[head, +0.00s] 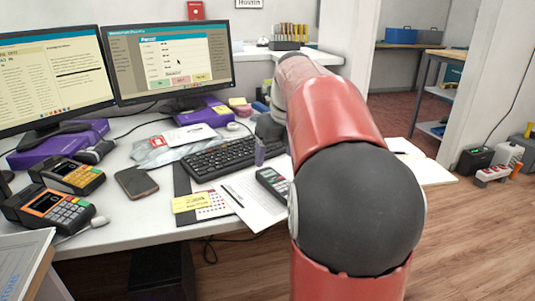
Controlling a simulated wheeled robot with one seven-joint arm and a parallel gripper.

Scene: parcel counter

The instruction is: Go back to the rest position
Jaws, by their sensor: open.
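My red and dark grey arm fills the middle right of the head view and reaches forward over the counter (140,215). A grey part of my arm shows beside the far red link, near the right end of the keyboard (220,157). The jaws of my gripper cannot be made out; the arm hides that area. I cannot see anything held.
Card terminals (68,176), a phone (135,182), papers and a calculator (272,184) lie on the counter. An open notebook (428,171) lies right of my arm. Wooden floor (475,235) at right is clear.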

